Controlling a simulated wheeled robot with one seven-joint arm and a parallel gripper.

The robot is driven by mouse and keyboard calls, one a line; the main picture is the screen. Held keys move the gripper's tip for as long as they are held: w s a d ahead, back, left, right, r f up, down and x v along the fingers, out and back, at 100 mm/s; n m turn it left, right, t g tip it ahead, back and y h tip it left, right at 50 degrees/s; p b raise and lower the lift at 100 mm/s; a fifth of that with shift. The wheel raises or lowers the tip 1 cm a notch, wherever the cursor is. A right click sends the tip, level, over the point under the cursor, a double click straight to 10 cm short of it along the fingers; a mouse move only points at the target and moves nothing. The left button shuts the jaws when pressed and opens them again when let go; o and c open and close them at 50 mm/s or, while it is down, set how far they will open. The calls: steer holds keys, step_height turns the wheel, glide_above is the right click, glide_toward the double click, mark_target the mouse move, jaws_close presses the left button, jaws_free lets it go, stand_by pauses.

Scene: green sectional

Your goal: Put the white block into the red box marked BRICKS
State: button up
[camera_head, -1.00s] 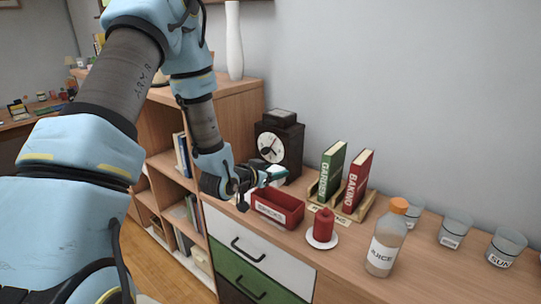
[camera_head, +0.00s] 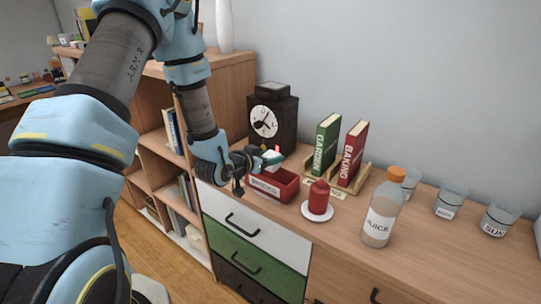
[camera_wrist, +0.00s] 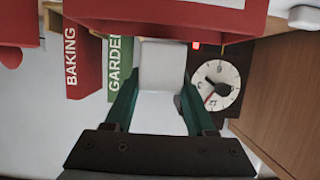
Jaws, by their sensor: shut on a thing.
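The white block (camera_wrist: 162,65) is held between the green fingertips of my gripper (camera_wrist: 156,95) in the wrist view. In the head view my gripper (camera_head: 268,160) is shut on the white block (camera_head: 272,154), partly hidden by the fingers. The red box (camera_head: 288,190) with a white label stands on the dresser top, near its left end. The block and fingertips appear above the box's back left part. The box also shows at the top of the wrist view (camera_wrist: 150,12). Its inside is mostly hidden.
A dark clock (camera_head: 285,128) stands behind the box. A green book (camera_head: 326,145) and a red book (camera_head: 353,155) stand in a wooden rack to its right. A red candle (camera_head: 319,198) on a white plate and a juice bottle (camera_head: 381,215) stand nearer. Several glasses are farther right.

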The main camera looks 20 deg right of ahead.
mark_target(270, 171)
steer(key=shift+f+b, duration=2.25)
steer(key=shift+f, duration=0.4)
steer(key=o, duration=1.4)
steer(key=shift+a, duration=0.1)
